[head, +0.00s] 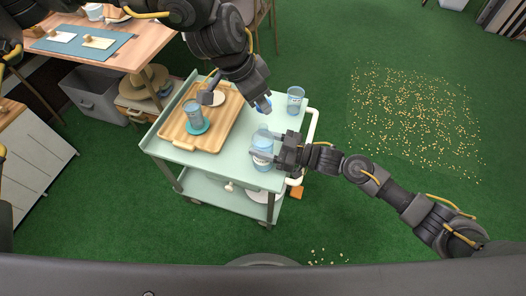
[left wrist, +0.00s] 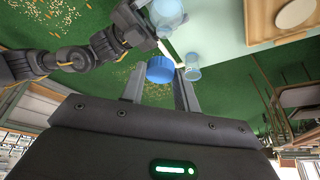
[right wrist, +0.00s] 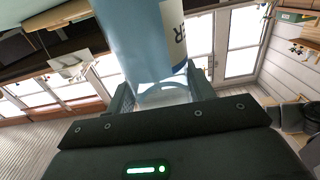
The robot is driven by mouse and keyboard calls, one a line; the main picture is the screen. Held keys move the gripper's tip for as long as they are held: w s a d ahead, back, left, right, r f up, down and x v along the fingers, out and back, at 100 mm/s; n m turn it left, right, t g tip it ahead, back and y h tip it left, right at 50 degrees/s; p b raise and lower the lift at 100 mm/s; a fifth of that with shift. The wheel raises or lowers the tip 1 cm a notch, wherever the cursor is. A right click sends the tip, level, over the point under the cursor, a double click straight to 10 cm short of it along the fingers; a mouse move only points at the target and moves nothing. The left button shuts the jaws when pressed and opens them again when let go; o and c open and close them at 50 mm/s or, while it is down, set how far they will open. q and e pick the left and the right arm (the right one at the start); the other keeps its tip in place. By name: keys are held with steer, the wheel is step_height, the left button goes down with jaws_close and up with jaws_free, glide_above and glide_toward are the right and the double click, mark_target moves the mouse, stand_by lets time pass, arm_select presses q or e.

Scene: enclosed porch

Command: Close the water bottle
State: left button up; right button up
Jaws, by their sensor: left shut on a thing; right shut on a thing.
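The light blue water bottle (head: 263,152) stands upright near the right front of the pale green trolley (head: 272,182). My right gripper (head: 284,155) is shut on its side from the right; the right wrist view shows the bottle (right wrist: 143,40) between the fingers. My left gripper (head: 261,101) is shut on the blue cap (head: 264,107), behind and apart from the bottle's top. The left wrist view shows the cap (left wrist: 160,68) between the fingertips, with the bottle (left wrist: 167,12) beyond it. The bottle's mouth is too small to make out.
A glass (head: 295,100) stands at the trolley's back right. A wooden tray (head: 178,128) on the left holds another glass (head: 193,112) on a blue coaster and a pale round dish (head: 217,98). A dining table (head: 140,55) stands at the back left. Crumbs (head: 415,115) lie on the green floor.

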steer(key=c, duration=0.4)
arm_select(q)
glide_above(264, 127)
steer(key=a, duration=0.1)
steer(key=shift+s+f, duration=0.15)
steer(key=shift+f, duration=1.15)
steer(key=shift+s+f, duration=0.1)
steer(key=shift+f, duration=1.15)
arm_select(e)
steer(key=shift+c, duration=0.2)
arm_select(q)
steer(key=shift+a+f, duration=0.1)
steer(key=shift+f, duration=0.8)
steer(key=shift+f, duration=0.5)
